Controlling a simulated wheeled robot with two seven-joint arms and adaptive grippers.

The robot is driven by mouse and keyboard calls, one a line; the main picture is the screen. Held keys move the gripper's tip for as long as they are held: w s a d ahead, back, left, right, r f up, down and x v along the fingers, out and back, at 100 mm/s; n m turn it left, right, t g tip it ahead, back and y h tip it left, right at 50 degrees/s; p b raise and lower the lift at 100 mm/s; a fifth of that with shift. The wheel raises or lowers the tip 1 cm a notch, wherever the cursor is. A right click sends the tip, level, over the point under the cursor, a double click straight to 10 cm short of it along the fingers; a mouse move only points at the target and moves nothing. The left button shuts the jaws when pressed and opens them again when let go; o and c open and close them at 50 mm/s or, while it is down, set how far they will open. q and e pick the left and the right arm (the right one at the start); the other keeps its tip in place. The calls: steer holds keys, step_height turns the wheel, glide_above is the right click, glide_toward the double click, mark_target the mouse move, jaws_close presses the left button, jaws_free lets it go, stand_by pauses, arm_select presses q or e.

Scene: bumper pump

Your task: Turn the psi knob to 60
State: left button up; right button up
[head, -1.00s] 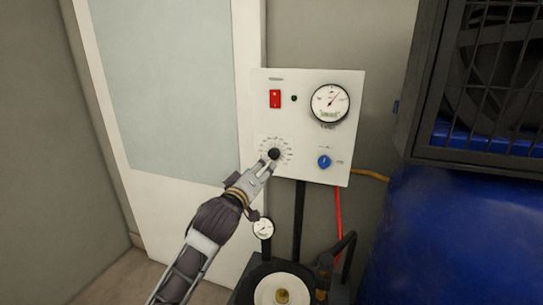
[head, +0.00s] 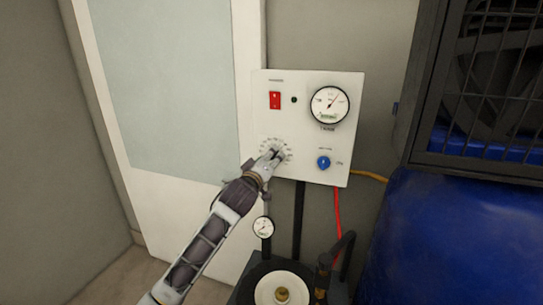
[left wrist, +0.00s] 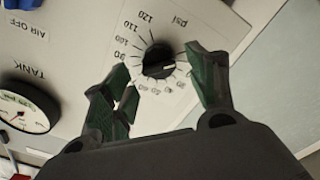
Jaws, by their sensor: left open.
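The black psi knob (left wrist: 157,62) sits on a printed number dial on the white control panel (head: 261,112). In the left wrist view the numbers 90, 100, 110 and 120 read clearly on one side; the smaller ones are hard to read. A light mark on the knob points toward the right of that view. My left gripper (head: 274,155) is at the dial and covers most of the knob in the head view. In the left wrist view its green-padded fingers (left wrist: 162,80) are open, one on each side of the knob. Whether they touch it I cannot tell.
The panel also has a red switch (head: 275,100), a large gauge (head: 329,105) and a blue knob (head: 323,162). A small gauge (head: 263,227) and a black-framed unit stand below. A blue machine (head: 455,230) with a black grille is at the right.

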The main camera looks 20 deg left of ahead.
arm_select(q)
steer(key=shift+w, duration=1.4)
steer(key=c, duration=1)
steer(key=shift+c, duration=0.2)
